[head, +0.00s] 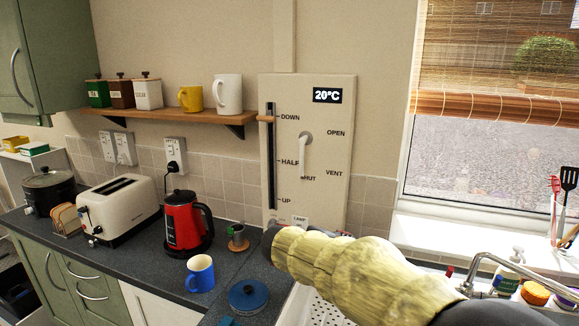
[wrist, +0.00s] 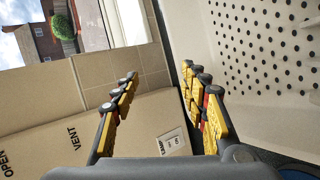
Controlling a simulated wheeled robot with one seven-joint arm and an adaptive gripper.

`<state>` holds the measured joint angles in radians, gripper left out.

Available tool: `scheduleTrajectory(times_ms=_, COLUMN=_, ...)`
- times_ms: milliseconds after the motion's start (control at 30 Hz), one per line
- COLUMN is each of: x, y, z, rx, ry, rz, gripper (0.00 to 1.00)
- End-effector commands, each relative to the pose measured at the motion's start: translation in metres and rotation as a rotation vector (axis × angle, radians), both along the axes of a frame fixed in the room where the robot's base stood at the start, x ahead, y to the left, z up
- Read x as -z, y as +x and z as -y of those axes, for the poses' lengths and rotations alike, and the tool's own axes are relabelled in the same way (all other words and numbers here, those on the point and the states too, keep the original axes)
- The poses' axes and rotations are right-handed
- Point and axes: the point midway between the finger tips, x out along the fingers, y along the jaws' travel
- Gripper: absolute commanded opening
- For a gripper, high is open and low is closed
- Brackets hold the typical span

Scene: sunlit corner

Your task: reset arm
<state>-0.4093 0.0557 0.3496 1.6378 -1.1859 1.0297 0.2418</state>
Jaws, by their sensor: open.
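My arm reaches in from the lower right in the head view, its yellowish sleeve ending near the wall panel's lower edge. My gripper (wrist: 160,90) shows in the wrist view with its yellow and black fingers spread apart and nothing between them. The cream wall panel (head: 345,200) stands behind and above the arm's end. It has a slider knob (head: 266,118) at DOWN, a white lever (head: 304,155) hanging toward SHUT, and a 20°C display (head: 327,95). A LAMP label shows in the wrist view (wrist: 172,142) beside the fingers.
A toaster (head: 118,207) is farther left. The perforated white surface (wrist: 265,45) and tap (head: 500,262) lie to the right.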

Motion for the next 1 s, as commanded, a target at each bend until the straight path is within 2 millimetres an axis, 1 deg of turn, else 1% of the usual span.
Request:
scheduleTrajectory(times_ms=33, x=-0.009, y=-0.026, z=0.022, rx=0.047, ry=0.062, rz=-0.008, gripper=0.44)
scheduleTrajectory(times_ms=67, x=-0.011, y=-0.041, z=0.031, rx=0.071, ry=0.098, rz=-0.015, gripper=0.44)
scheduleTrajectory(times_ms=100, x=-0.013, y=-0.061, z=0.043, rx=0.102, ry=0.148, rz=-0.026, gripper=0.44)
scheduleTrajectory(times_ms=167, x=-0.014, y=-0.092, z=0.057, rx=0.147, ry=0.226, rz=-0.037, gripper=0.44)
scheduleTrajectory(times_ms=200, x=-0.015, y=-0.113, z=0.066, rx=0.175, ry=0.277, rz=-0.043, gripper=0.44)
scheduleTrajectory(times_ms=267, x=-0.015, y=-0.144, z=0.075, rx=0.218, ry=0.355, rz=-0.050, gripper=0.44)
scheduleTrajectory(times_ms=300, x=-0.014, y=-0.164, z=0.080, rx=0.242, ry=0.408, rz=-0.052, gripper=0.44)
scheduleTrajectory(times_ms=367, x=-0.013, y=-0.194, z=0.084, rx=0.279, ry=0.489, rz=-0.053, gripper=0.44)
scheduleTrajectory(times_ms=400, x=-0.011, y=-0.214, z=0.086, rx=0.302, ry=0.543, rz=-0.052, gripper=0.44)
scheduleTrajectory(times_ms=467, x=-0.008, y=-0.243, z=0.087, rx=0.334, ry=0.623, rz=-0.047, gripper=0.44)
scheduleTrajectory(times_ms=500, x=-0.005, y=-0.262, z=0.086, rx=0.354, ry=0.678, rz=-0.042, gripper=0.44)
scheduleTrajectory(times_ms=600, x=0.002, y=-0.304, z=0.079, rx=0.397, ry=0.812, rz=-0.024, gripper=0.44)
scheduleTrajectory(times_ms=700, x=0.010, y=-0.337, z=0.069, rx=0.430, ry=0.931, rz=-0.003, gripper=0.44)
scheduleTrajectory(times_ms=800, x=0.016, y=-0.359, z=0.059, rx=0.449, ry=1.023, rz=0.018, gripper=0.44)
scheduleTrajectory(times_ms=900, x=0.021, y=-0.372, z=0.051, rx=0.462, ry=1.081, rz=0.032, gripper=0.44)
scheduleTrajectory(times_ms=1000, x=0.023, y=-0.377, z=0.048, rx=0.466, ry=1.108, rz=0.038, gripper=0.44)
